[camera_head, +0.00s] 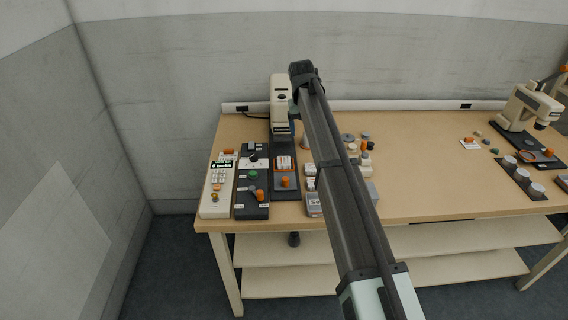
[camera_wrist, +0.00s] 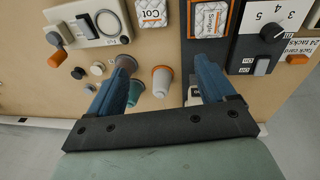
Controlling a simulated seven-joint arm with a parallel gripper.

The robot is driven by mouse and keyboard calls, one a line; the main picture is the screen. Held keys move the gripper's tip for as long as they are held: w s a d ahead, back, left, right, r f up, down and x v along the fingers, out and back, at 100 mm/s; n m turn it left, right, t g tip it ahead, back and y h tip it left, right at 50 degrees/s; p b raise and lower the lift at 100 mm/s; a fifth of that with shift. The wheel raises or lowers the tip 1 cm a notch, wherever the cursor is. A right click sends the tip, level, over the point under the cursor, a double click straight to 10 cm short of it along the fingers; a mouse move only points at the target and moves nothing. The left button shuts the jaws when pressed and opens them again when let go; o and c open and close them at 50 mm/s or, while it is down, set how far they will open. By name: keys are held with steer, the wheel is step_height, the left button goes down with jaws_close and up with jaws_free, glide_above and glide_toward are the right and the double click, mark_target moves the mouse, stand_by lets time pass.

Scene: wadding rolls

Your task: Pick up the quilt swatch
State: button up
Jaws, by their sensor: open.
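I cannot pick out the quilt swatch for certain in either view. In the wrist view, a small pale piece with a speckled pattern and the letters "Cot" (camera_wrist: 152,12) lies at the top edge, partly cut off. My gripper (camera_wrist: 161,66) is open in the wrist view, its two blue fingers spread above the table. An orange and white spool (camera_wrist: 161,82) and a teal spool (camera_wrist: 135,92) show between the fingers, lower down, with nothing gripped. In the head view my arm crosses the middle of the table and hides part of it; the fingers are not clear there.
A pale keypad device (camera_head: 216,188) and dark control boxes (camera_head: 252,188) stand at the table's left. A tall beige machine (camera_head: 282,100) stands behind them. A sewing machine (camera_head: 525,106) is at the right. The wooden table (camera_head: 430,180) has free room right of my arm.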

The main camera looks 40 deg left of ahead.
steer(key=g, duration=0.2)
glide_above(284, 163)
steer(key=shift+m, duration=0.3)
steer(key=f, duration=0.7)
steer(key=shift+w+d+f, duration=0.15)
steer(key=shift+d+f, duration=0.1)
steer(key=shift+d, duration=0.05)
steer(key=shift+a+f, duration=0.2)
steer(key=shift+f, duration=1.15)
steer(key=shift+a+f, duration=0.15)
steer(key=shift+f, duration=1.2)
steer(key=shift+c, duration=0.2)
steer(key=c, duration=1.2)
